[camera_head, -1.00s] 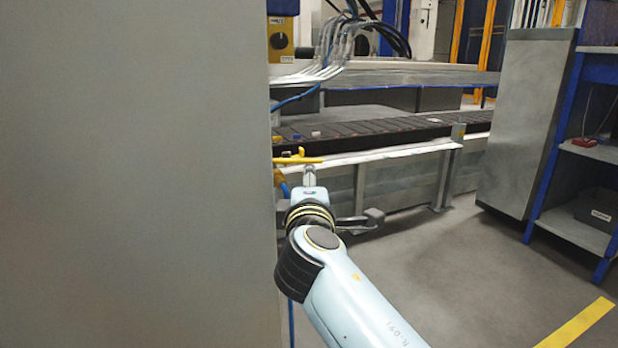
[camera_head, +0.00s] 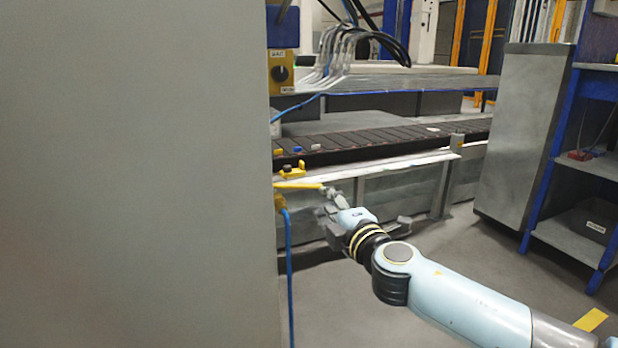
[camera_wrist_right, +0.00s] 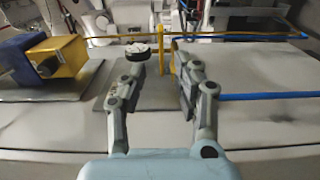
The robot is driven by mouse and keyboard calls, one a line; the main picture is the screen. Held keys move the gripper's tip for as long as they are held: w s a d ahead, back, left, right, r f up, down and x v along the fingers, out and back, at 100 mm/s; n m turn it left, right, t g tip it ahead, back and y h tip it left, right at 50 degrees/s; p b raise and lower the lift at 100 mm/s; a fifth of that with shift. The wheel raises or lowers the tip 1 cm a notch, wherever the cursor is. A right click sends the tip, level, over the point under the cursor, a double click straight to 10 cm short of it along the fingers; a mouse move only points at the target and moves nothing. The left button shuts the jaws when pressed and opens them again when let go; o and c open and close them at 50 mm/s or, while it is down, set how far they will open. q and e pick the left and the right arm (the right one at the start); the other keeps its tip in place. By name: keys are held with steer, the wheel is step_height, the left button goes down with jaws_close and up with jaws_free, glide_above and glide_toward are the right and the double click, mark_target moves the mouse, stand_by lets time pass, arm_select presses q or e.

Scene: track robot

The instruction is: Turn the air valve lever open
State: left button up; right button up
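The yellow valve lever (camera_head: 298,186) sticks out to the right past the edge of a large grey panel in the head view; the valve body is mostly hidden. A blue hose (camera_head: 288,250) hangs below it. My right gripper (camera_head: 328,198) is at the lever's free right end. In the right wrist view the right gripper (camera_wrist_right: 160,78) is open, its two fingers well apart. The yellow lever (camera_wrist_right: 163,58) shows upright in the gap, nearer the right finger; I cannot tell whether they touch. The blue hose (camera_wrist_right: 262,97) runs off to the right. My left gripper is out of view.
The grey panel (camera_head: 135,175) fills the left of the head view. A yellow switch box (camera_head: 283,72) with a black knob is on its edge. A conveyor (camera_head: 375,140) runs behind. A grey cabinet (camera_head: 525,135) and blue shelving stand right, with open floor before them.

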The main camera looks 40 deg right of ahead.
mark_target(310, 187)
steer(key=x, duration=1)
steer(key=shift+a+f, duration=0.1)
steer(key=shift+f, duration=0.05)
steer(key=shift+c, duration=0.2)
jaws_close()
